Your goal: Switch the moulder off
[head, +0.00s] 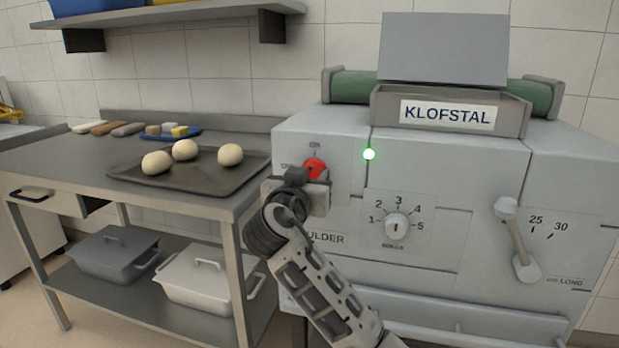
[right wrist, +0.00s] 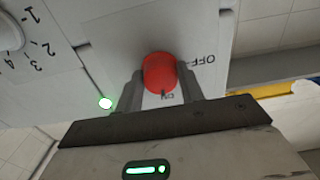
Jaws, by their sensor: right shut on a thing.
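The moulder (head: 450,185) is a grey machine marked KLOFSTAL on the right. Its red rotary switch (head: 316,167) is on the upper left of the front, with ON printed above and OFF to the left, partly covered. My right gripper (head: 306,181) is at the switch. In the right wrist view its two fingers stand either side of the red switch (right wrist: 160,74), shut on it. A dark mark on the switch's rim lies towards ON. The green lamp (head: 369,154) glows; it also shows in the right wrist view (right wrist: 105,103). My left gripper is not in view.
A numbered dial (head: 396,226) and a lever (head: 518,240) are right of the switch. A steel table (head: 65,165) on the left bears a dark tray (head: 205,185) with three dough balls. Lidded bins (head: 205,281) stand on its lower shelf.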

